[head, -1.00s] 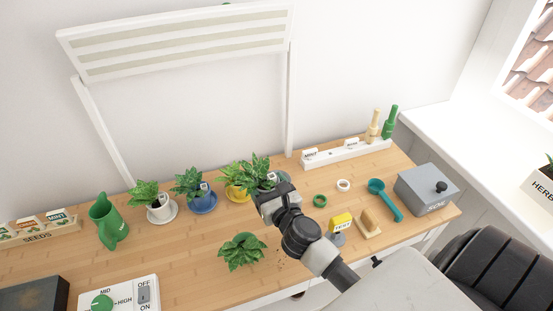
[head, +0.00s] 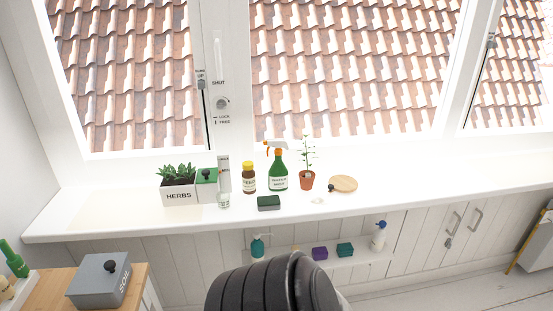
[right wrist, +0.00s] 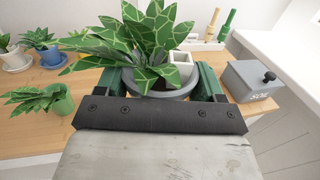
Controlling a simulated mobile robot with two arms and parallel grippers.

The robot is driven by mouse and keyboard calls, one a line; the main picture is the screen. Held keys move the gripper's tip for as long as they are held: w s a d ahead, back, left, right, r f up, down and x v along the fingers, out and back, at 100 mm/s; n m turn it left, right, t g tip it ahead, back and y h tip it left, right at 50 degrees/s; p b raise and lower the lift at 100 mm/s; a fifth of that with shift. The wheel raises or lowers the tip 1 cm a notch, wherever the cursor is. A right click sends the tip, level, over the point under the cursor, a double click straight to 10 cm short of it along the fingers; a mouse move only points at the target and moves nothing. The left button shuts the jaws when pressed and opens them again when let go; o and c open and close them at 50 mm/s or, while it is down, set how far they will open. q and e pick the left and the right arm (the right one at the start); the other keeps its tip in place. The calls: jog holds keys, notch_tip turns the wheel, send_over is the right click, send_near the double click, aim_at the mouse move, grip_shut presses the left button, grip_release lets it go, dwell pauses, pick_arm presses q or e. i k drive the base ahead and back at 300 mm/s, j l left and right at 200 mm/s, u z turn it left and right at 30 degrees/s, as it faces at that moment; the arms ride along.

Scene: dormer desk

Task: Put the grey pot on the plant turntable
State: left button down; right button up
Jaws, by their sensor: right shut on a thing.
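A round wooden disc with a black knob, which looks like the plant turntable (head: 344,183), lies on the white windowsill in the head view. Its top is bare. My left gripper is not in view.
On the sill (head: 420,180), a terracotta pot (head: 307,180) stands just left of the disc, beside a green spray bottle (head: 278,176). The sill right of the disc is clear. A grey soil box (head: 100,280) sits on the desk.

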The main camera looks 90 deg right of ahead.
aim_at(344, 182)
jog(key=l+z, duration=0.1)
jog(key=z, duration=0.4)
jog(key=l+z, duration=0.15)
jog(key=z, duration=0.35)
jog(key=l+z, duration=0.1)
jog(key=z, duration=0.4)
jog(key=l+z, duration=0.1)
jog(key=z, duration=0.4)
jog(key=i+l+z, duration=0.1)
jog(key=i+l, duration=0.85)
jog(key=l, duration=0.15)
